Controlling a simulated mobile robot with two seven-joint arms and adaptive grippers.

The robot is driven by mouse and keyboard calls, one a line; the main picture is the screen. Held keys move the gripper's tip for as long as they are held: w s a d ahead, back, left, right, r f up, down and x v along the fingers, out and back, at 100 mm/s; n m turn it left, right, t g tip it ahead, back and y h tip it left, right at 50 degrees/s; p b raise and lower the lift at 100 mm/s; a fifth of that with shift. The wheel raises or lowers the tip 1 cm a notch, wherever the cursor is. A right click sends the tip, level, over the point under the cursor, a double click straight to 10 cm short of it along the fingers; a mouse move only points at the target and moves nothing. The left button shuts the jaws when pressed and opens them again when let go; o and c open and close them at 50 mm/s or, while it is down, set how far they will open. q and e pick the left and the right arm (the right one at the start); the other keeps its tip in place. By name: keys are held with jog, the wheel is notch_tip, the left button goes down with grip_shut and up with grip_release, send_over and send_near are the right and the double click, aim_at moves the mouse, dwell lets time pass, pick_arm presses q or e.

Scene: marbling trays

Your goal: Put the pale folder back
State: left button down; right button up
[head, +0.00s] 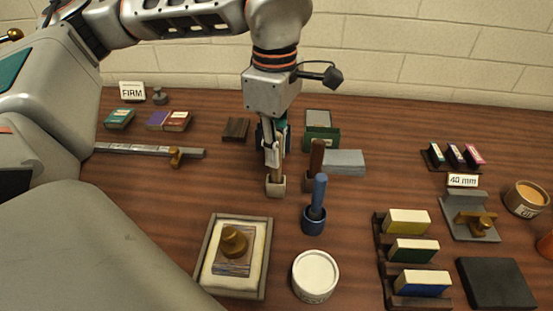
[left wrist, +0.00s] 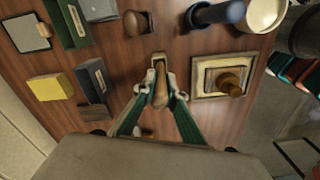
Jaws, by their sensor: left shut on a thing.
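The pale folder (head: 280,146) is a slim tan stick, held upright. My left gripper (head: 271,148) is shut on it, pointing down. A small pale holder (head: 276,187) stands on the table directly below, and the folder's lower end meets its top in the head view. In the left wrist view the folder (left wrist: 161,88) sits between the fingertips (left wrist: 161,94), lined up with the holder (left wrist: 159,58). I cannot tell how deep its tip goes into the holder. My right gripper is not in view.
Close to the right stand a brown-handled tool (head: 316,158) in a stand and a blue-handled tool (head: 319,190) in a blue cup. A framed tray (head: 265,253) and a white tub (head: 315,272) are in front. A dark block (head: 236,128) and green box (head: 322,138) lie behind.

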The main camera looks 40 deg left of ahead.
pick_arm(q)
notch_tip(320, 180, down, 3)
jog(key=shift+r, duration=0.25)
jog(key=c, duration=2.5)
grip_release()
jog(key=shift+f, duration=0.2)
jog(key=o, duration=0.4)
jog(key=shift+r, duration=0.1)
